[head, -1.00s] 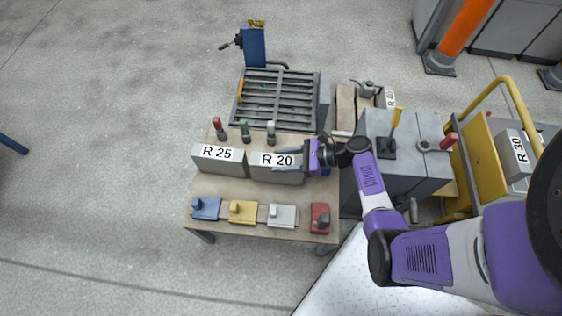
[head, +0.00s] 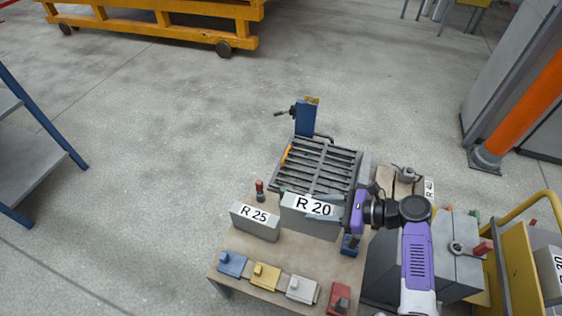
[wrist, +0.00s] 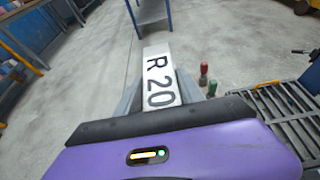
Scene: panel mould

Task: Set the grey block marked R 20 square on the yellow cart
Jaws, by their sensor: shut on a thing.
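The grey block marked R 20 (head: 309,226) is in my gripper (head: 328,208), which is shut on it. In the head view the block is raised over the table, in front of the slatted rack, with its white label facing up. In the wrist view the R 20 label (wrist: 159,78) shows between the two grey fingers. The yellow cart (head: 519,262) with a rail handle stands at the right edge, partly cut off. A grey block marked R 30 (head: 549,268) is on it.
A block marked R 25 (head: 256,222) stands on the table (head: 243,288), with several coloured pieces along its front. The slatted rack (head: 318,166) is behind. Grey blocks lie between the table and cart. A large yellow wheeled trolley (head: 150,22) is far back left. Open floor lies left.

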